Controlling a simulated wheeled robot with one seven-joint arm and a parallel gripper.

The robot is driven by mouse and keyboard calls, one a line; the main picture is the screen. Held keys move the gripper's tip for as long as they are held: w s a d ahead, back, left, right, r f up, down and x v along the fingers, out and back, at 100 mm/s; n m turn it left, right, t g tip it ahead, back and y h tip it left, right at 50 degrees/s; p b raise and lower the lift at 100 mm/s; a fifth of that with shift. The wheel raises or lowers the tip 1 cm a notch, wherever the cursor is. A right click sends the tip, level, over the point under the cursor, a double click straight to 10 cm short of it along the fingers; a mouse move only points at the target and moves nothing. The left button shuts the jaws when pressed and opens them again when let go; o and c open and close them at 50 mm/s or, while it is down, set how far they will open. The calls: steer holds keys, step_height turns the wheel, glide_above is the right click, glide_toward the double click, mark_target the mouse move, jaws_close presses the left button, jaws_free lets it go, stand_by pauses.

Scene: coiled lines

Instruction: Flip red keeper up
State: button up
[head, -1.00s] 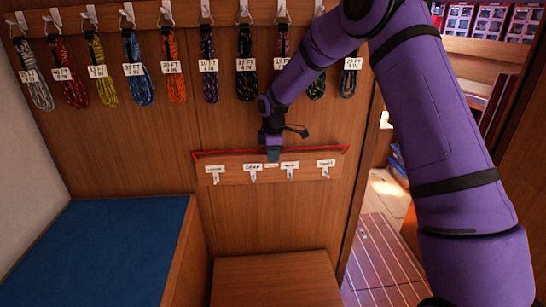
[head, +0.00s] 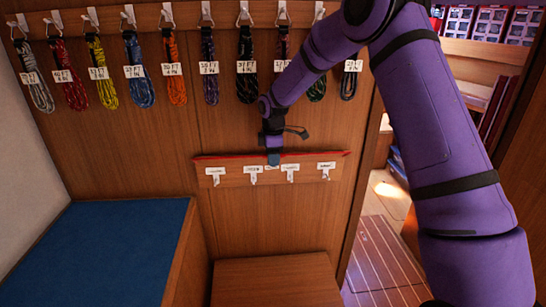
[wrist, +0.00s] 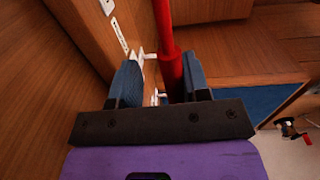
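The red keeper (head: 225,156) is a long thin red bar lying along the top of the lower wooden hook rail (head: 235,180). My gripper (head: 274,160) points down at the middle of the bar. In the wrist view, the red keeper (wrist: 167,40) runs between the two blue fingers of my gripper (wrist: 160,75). It is close to or touching the right finger, with a clear gap to the left finger, so the fingers are open around it. The lower part of the bar is hidden behind the gripper body.
White labelled hooks (head: 215,175) sit on the lower rail just below the bar. Coiled lines (head: 135,75) hang from hooks above. A blue-topped bench (head: 100,245) is at the lower left and a wooden step (head: 275,280) below. A doorway opens at right.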

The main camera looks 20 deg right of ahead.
steer(key=shift+r, duration=0.1)
step_height(320, 180, up, 7)
steer(key=shift+s+r, duration=0.15)
steer(key=shift+s, duration=0.05)
stand_by(0.5)
